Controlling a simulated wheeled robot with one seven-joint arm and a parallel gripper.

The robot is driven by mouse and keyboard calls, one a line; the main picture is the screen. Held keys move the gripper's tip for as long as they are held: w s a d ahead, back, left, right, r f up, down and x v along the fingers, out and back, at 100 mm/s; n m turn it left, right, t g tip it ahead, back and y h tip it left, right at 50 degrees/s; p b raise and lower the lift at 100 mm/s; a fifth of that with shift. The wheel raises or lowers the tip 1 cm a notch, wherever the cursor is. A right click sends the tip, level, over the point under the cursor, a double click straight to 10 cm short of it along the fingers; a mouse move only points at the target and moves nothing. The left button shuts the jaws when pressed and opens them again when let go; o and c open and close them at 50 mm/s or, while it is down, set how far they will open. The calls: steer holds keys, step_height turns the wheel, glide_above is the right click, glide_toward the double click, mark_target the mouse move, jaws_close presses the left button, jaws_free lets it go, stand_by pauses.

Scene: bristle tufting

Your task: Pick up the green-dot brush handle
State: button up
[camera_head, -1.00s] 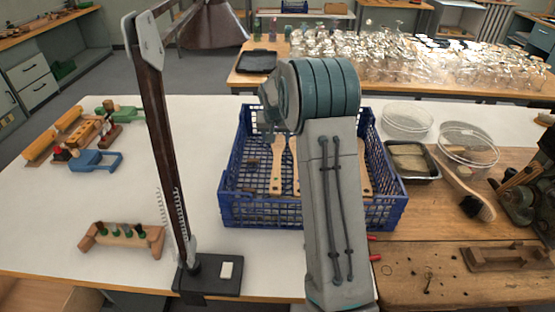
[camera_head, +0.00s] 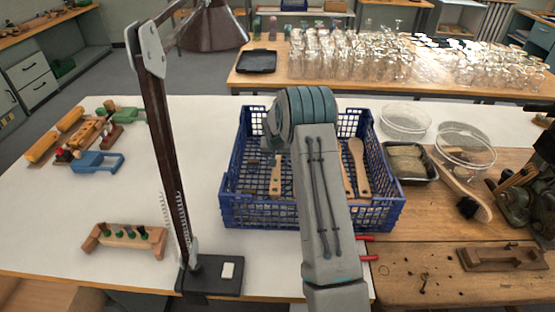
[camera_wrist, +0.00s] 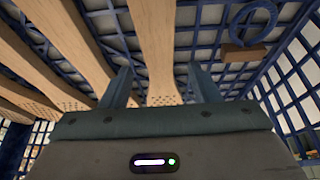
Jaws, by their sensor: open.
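Pale wooden brush handles lie in a blue crate (camera_head: 300,218). In the head view one handle (camera_head: 276,176) is left of my arm and another, spoon-shaped handle (camera_head: 358,165) is right of it. In the wrist view my gripper (camera_wrist: 162,88) is open, its two fingers on either side of one wooden handle (camera_wrist: 155,40). I cannot tell how far the fingertips are from it. More handles (camera_wrist: 68,45) lie to the left. No green dot is discernible on any handle. My arm hides my gripper in the head view.
A brown block (camera_wrist: 245,54) lies at the right in the wrist view, near the crate's mesh wall (camera_wrist: 300,60). A dark lamp post (camera_head: 165,150) stands left of the crate. A metal tray (camera_head: 410,163) and glass dishes (camera_head: 405,121) are to its right.

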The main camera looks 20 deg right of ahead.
steer(key=shift+w+f, duration=0.1)
steer(key=shift+f, duration=0.15)
steer(key=shift+f, duration=0.15)
stand_by(0.3)
steer(key=shift+b, duration=0.3)
steer(key=shift+c, duration=0.4)
steer(key=c, duration=1)
